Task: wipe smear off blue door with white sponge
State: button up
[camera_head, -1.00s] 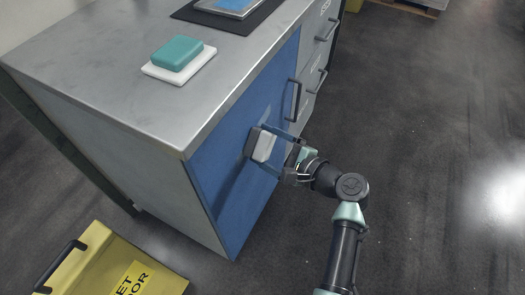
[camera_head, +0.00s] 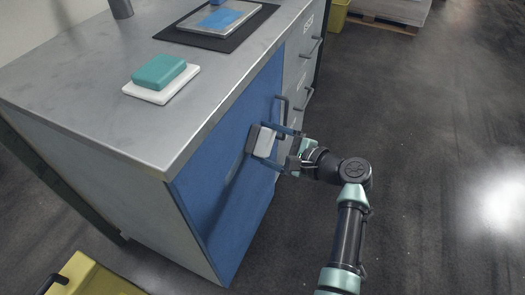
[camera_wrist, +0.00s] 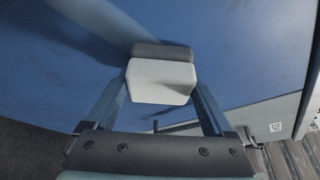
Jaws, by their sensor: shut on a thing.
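The blue door (camera_head: 215,205) is the front panel of a metal cabinet. It fills most of the wrist view (camera_wrist: 250,50). My gripper (camera_head: 270,145) is shut on a white sponge (camera_head: 265,142) with a dark grey layer on its door side. In the wrist view the sponge (camera_wrist: 160,82) sits between my two fingertips (camera_wrist: 161,88), its grey layer at or against the door; I cannot tell whether it touches. A faint greyish patch (camera_head: 236,168) shows on the door left of the sponge; I cannot tell whether it is smear or shadow.
A teal sponge (camera_head: 159,71) lies on a white tray (camera_head: 150,95) on the metal cabinet top (camera_head: 100,120). A dark mat (camera_head: 188,32) with a blue-and-grey item lies farther back. A yellow object (camera_head: 95,280) stands at lower left.

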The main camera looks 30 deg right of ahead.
jog(key=shift+w+d+r+b, duration=0.15)
jog(key=shift+w+d+b, duration=0.4)
jog(key=shift+d, duration=0.1)
jog(key=shift+w+d+r+b, duration=0.15)
jog(key=shift+w+d+b, duration=0.35)
jog(key=shift+w+d, duration=0.1)
jog(key=shift+w+d+r, duration=0.2)
jog(key=shift+d, duration=0.2)
jog(key=shift+s, duration=0.1)
